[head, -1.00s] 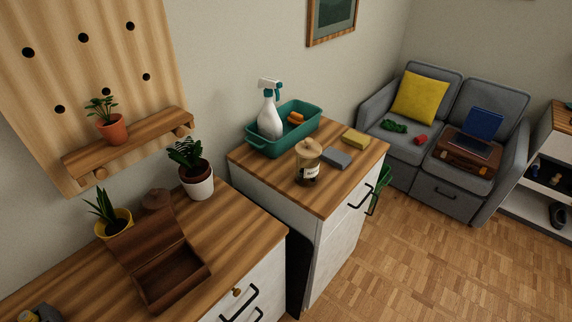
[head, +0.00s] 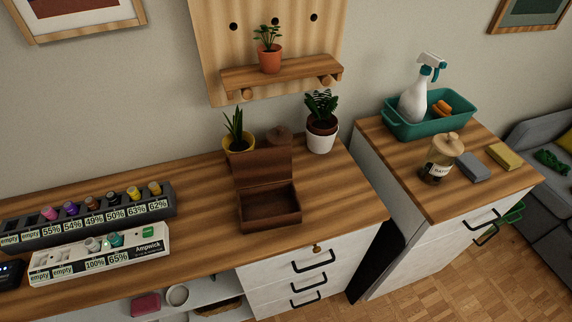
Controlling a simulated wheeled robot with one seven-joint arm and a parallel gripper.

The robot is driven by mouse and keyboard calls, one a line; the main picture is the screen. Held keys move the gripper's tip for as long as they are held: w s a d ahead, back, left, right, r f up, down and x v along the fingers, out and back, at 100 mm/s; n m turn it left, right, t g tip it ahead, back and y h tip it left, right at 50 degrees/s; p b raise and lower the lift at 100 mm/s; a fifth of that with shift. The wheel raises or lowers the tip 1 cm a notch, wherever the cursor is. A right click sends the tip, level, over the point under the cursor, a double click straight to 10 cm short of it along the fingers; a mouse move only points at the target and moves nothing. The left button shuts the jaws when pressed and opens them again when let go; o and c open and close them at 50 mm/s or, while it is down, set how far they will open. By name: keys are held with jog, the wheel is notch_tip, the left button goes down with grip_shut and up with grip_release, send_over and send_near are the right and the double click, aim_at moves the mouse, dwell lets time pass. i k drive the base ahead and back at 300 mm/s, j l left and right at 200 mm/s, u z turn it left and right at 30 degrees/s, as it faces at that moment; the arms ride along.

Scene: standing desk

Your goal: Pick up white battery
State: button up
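A whitish battery (head: 93,244) stands upright in a slot of the white Ampwick charger (head: 145,252) at the lower left of the head view. The label in front of it reads 100%. A teal battery (head: 115,239) stands just right of it, above a 65% label. The charger's left slots are labelled empty. My gripper is not in view.
Behind the charger is a dark rack (head: 30,240) holding several coloured batteries. An open wooden box (head: 270,207) and potted plants (head: 321,130) stand to the right. The wooden desktop (head: 205,228) is bare between charger and box. A spray bottle (head: 414,95) stands further right.

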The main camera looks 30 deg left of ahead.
aim_at(91, 244)
jog(key=u, duration=2)
